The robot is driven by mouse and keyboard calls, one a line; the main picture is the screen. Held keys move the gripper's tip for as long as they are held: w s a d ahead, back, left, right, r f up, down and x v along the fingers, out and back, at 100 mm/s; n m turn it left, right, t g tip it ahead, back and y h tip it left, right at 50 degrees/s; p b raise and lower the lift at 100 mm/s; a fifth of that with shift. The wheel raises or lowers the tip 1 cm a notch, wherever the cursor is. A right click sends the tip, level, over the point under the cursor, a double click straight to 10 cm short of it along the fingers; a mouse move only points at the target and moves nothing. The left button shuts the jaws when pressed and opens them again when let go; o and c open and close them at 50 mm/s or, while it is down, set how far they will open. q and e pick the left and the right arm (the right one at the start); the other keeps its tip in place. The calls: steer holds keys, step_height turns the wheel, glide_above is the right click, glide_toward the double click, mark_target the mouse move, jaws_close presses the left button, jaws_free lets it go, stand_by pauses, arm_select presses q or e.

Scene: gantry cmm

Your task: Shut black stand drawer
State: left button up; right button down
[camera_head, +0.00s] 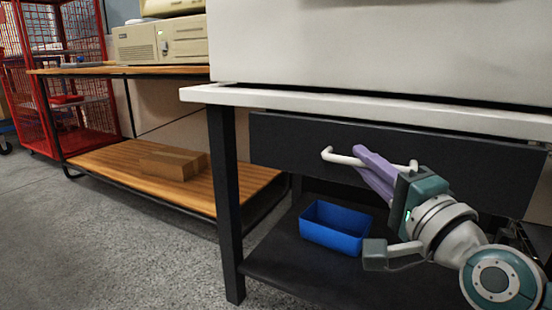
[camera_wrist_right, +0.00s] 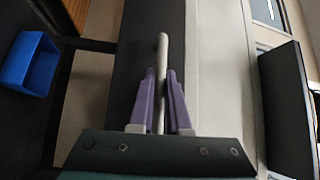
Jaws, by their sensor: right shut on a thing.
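The black stand drawer (camera_head: 290,138) has a dark front just under the stand's white top (camera_head: 300,101). I cannot tell how far out it stands. A pale bar handle (camera_head: 340,157) runs across its front, and the handle (camera_wrist_right: 162,55) also shows in the wrist view. My right gripper (camera_head: 366,160) has purple fingers shut on the handle; in the right wrist view the fingers (camera_wrist_right: 161,85) lie on either side of the bar. They hide the middle of the handle in the head view. My left gripper is not in view.
A blue bin (camera_head: 336,227) sits on the stand's lower dark shelf (camera_head: 300,265). The stand's black leg (camera_head: 225,200) is left of the drawer. A wooden bench (camera_head: 120,160) with a cardboard box (camera_head: 172,164) and a red cage (camera_head: 75,110) stand further left.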

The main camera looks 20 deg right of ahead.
steer(key=shift+w+d+f+b, duration=0.15)
steer(key=shift+w+d+b, duration=0.05)
steer(key=shift+b, duration=0.15)
steer(key=w+d+b, duration=0.1)
steer(key=w+d, duration=0.1)
steer(key=shift+d+b, duration=0.3)
steer(key=shift+d, duration=0.05)
steer(key=shift+a, duration=0.1)
steer(key=c, duration=0.9)
jaws_free()
